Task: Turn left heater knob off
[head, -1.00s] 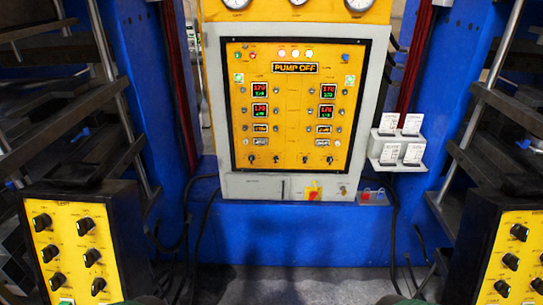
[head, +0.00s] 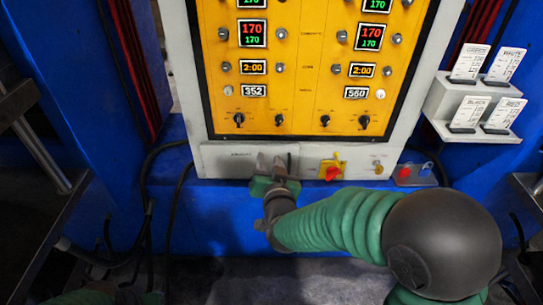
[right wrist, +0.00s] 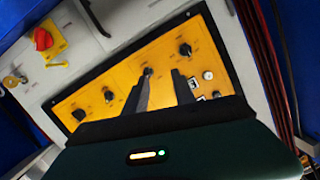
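Several black knobs line the bottom of the yellow control panel (head: 300,100). Labels are too small to read, so I cannot tell which is the left heater knob. The leftmost knob (head: 239,119) and the knob to its right (head: 279,120) show with their pointers about vertical. In the right wrist view the leftmost knob (right wrist: 186,50) and second knob (right wrist: 148,72) appear beyond my fingertips. My right gripper (head: 270,163) is open and empty, below these knobs in the head view and apart from them. Its fingers (right wrist: 161,78) are spread. My left gripper is out of view.
A red rotary switch on a yellow plate (head: 332,170) sits below the panel, right of my right gripper. A small red-button box (head: 413,174) and a white card holder (head: 475,108) are further right. Black cables (head: 178,215) hang on the left. Blue columns flank the cabinet.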

